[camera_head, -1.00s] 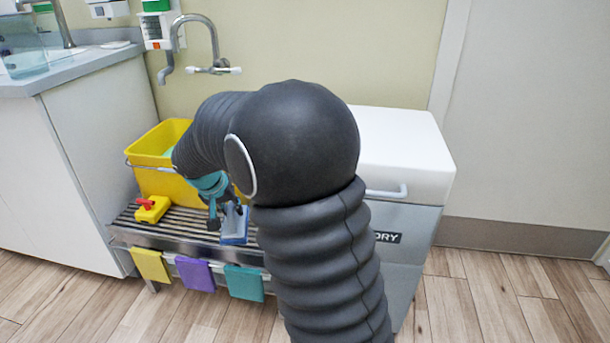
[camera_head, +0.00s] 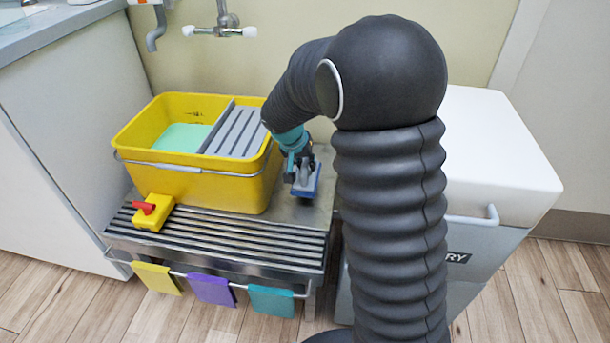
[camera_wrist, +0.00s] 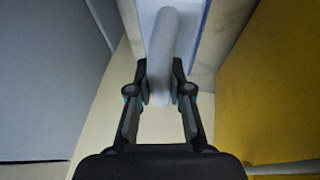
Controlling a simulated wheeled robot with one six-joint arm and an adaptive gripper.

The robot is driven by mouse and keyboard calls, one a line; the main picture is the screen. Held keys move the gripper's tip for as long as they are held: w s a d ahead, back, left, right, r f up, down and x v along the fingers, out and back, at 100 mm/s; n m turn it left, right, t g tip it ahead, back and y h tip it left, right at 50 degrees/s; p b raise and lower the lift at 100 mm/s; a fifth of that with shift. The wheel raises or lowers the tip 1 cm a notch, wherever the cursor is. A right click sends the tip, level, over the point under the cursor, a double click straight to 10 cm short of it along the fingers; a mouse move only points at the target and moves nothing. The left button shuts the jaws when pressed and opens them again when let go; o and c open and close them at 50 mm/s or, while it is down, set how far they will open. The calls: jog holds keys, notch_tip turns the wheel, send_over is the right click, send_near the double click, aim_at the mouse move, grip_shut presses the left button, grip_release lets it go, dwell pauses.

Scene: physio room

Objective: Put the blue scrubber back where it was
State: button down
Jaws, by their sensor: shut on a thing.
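The blue scrubber (camera_head: 308,182) has a blue base and a pale grey handle. My gripper (camera_head: 297,165) is shut on it, to the right of the yellow bucket and over the right part of the metal bench. In the wrist view my gripper (camera_wrist: 160,92) has its fingers on both sides of the scrubber's grey handle (camera_wrist: 168,45). The head view does not clearly show whether the scrubber touches the bench top. My arm hides part of the bench's right side.
A yellow bucket (camera_head: 225,188) with a grey wringer (camera_head: 236,130) stands on the slatted metal bench (camera_head: 215,232). A yellow block with a red handle (camera_head: 152,212) sits front left. Yellow, purple and teal cloths (camera_head: 271,301) hang from the front rail. A white-topped laundry bin (camera_head: 500,160) stands right.

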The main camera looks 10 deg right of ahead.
jog(key=shift+f, duration=1.95)
jog(key=shift+f+b, duration=0.15)
jog(key=shift+b, duration=0.3)
jog(key=c, duration=1.1)
grip_release()
jog(key=shift+r+p, duration=0.3)
jog(key=shift+r, duration=0.1)
jog(key=v, duration=1.1)
jog(key=shift+s+a+r+p, duration=0.1)
jog(key=shift+a+r+p, duration=0.05)
jog(key=shift+r+p, duration=0.15)
